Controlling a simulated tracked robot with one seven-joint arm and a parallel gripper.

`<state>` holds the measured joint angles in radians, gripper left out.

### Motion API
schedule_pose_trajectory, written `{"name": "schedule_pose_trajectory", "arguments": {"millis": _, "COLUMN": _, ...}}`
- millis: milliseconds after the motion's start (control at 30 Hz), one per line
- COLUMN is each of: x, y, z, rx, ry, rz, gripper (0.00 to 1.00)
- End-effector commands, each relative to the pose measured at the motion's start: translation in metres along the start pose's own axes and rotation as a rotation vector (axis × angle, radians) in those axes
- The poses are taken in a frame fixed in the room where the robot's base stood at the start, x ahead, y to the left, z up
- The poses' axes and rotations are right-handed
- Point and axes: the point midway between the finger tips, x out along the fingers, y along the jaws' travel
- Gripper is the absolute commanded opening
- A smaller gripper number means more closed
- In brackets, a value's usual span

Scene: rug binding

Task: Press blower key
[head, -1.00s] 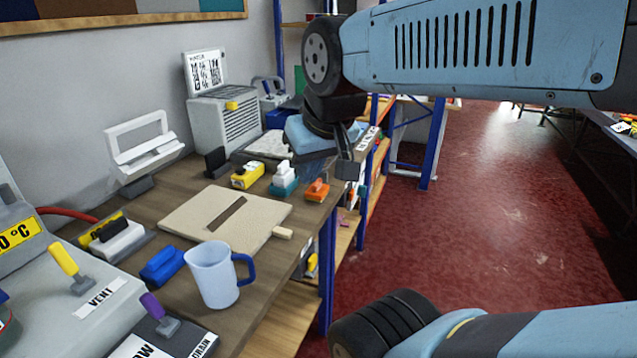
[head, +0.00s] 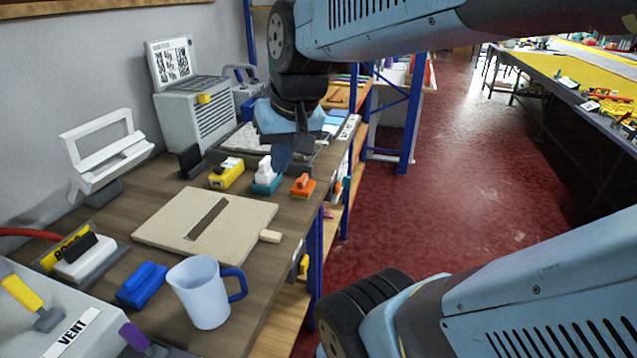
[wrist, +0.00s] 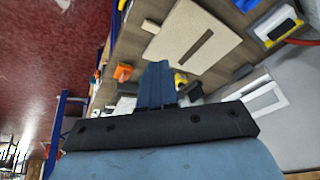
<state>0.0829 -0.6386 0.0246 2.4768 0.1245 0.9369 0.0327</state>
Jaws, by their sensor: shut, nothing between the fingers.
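A rocker key with a white and black body and a partly hidden yellow label (head: 84,256) sits on a grey plate at the left of the bench; I cannot read the label, so I cannot tell if it is the blower key. The same kind of key shows at the upper right of the wrist view (wrist: 279,26). My gripper (head: 283,158) hangs over the back of the bench, close to the white and teal item, well away from that key. In the wrist view its fingers (wrist: 157,84) are together and empty.
A beige slotted board (head: 168,222), a blue block (head: 142,285) and a light mug (head: 203,290) lie between. A grey control box with a VENT lever (head: 25,296) stands front left. A white raised frame (head: 104,155) and a grey vented machine (head: 195,118) stand behind.

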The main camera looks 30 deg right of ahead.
Motion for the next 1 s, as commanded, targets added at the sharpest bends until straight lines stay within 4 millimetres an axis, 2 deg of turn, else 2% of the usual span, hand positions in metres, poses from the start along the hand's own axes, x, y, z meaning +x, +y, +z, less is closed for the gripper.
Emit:
{"name": "schedule_pose_trajectory", "arguments": {"millis": 333, "x": 0.058, "y": -0.004, "z": -0.033, "rx": 0.422, "ry": -0.276, "rz": -0.152, "gripper": 0.0}}
{"name": "schedule_pose_trajectory", "arguments": {"millis": 567, "x": 0.095, "y": 0.001, "z": -0.06, "rx": 0.715, "ry": -0.431, "rz": -0.277, "gripper": 0.0}}
{"name": "schedule_pose_trajectory", "arguments": {"millis": 767, "x": 0.127, "y": 0.015, "z": -0.088, "rx": 0.978, "ry": -0.549, "rz": -0.403, "gripper": 0.0}}
{"name": "schedule_pose_trajectory", "arguments": {"millis": 1000, "x": 0.165, "y": 0.046, "z": -0.122, "rx": 1.297, "ry": -0.67, "rz": -0.579, "gripper": 0.0}}
